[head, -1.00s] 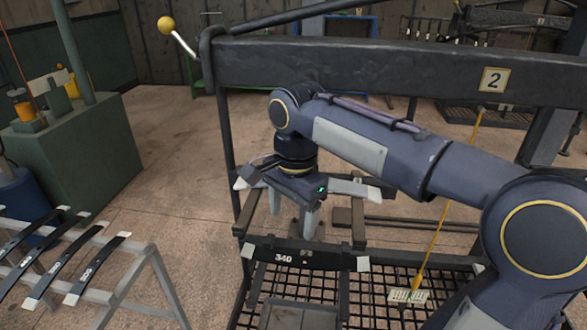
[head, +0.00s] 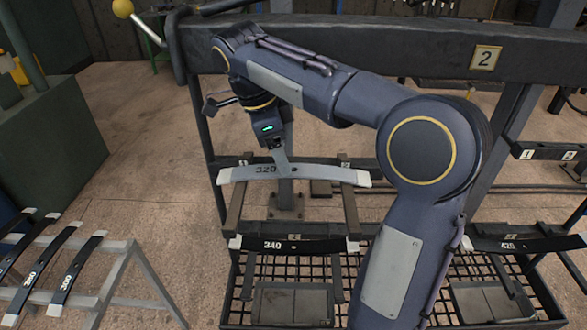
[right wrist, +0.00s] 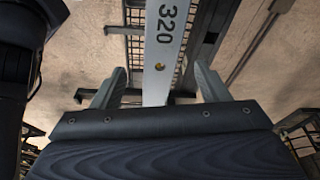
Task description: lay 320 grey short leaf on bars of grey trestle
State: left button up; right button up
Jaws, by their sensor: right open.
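The grey leaf marked 320 (head: 325,176) lies across two dark bars of the black rack with the 2 plate. It shows in the right wrist view (right wrist: 165,45) running between the fingers. My right gripper (head: 277,149) is just above the leaf's middle, pointing down; in the right wrist view its open fingers (right wrist: 160,84) stand on either side of the leaf, apart from it. The light grey trestle (head: 148,277) stands at the lower left, with several black leaves across its bars, one marked 300 (head: 77,272). My left gripper is out of view.
A black leaf marked 340 (head: 315,246) lies in front of the 320 leaf on the rack, above a mesh shelf (head: 240,309). The thick top beam (head: 400,50) passes behind my right arm. A green cabinet (head: 50,150) stands left. A black leaf marked 420 (head: 520,244) lies right.

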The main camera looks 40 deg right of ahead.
aim_at(293, 169)
jog(key=shift+s+d, duration=0.35)
jog(key=shift+d, duration=0.25)
jog(key=x, duration=0.5)
jog(key=shift+c, duration=0.2)
grip_shut()
